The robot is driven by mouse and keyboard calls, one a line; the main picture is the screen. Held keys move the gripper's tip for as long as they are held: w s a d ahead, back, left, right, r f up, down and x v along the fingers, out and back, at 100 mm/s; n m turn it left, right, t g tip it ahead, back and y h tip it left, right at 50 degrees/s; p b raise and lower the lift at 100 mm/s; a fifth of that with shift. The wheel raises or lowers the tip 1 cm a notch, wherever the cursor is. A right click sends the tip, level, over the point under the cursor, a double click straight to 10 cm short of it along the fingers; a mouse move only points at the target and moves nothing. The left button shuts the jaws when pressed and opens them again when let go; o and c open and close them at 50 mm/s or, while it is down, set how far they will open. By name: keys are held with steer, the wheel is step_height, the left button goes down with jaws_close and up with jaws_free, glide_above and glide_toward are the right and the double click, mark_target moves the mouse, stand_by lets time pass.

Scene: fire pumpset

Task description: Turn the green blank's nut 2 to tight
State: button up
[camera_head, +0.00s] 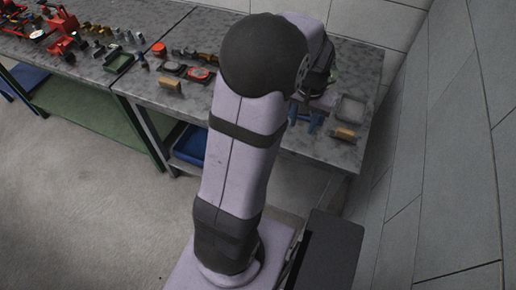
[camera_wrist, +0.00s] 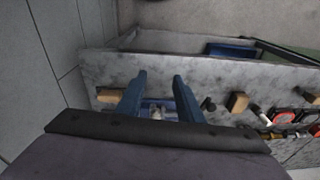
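My gripper (camera_wrist: 159,77) shows in the wrist view as two blue fingers held apart over the grey bench, with nothing clasped between the tips. Behind and between the fingers is a partly covered bluish fixture (camera_wrist: 170,104) with a small pale metallic part on it. I cannot tell whether this carries the nut. In the head view my arm covers most of this spot. A small greenish patch (camera_head: 333,77) shows beside my wrist, too small to identify. I cannot make out the green blank or its nut 2 for certain.
On the bench (camera_head: 372,75) are a grey tray (camera_head: 351,109), a wooden block (camera_head: 344,134) near the right end, and another wooden block (camera_head: 170,83) left of my arm. A wall bounds the right.

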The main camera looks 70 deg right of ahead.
steer(key=w+a+f+n+y+b, duration=0.1)
steer(key=w+a+f+n, duration=0.2)
steer(key=w+a, duration=0.6)
steer(key=shift+w+a+f+y, duration=0.2)
steer(key=shift+a+f+y, duration=0.1)
steer(key=shift+a+f, duration=0.55)
steer(key=shift+a, duration=0.1)
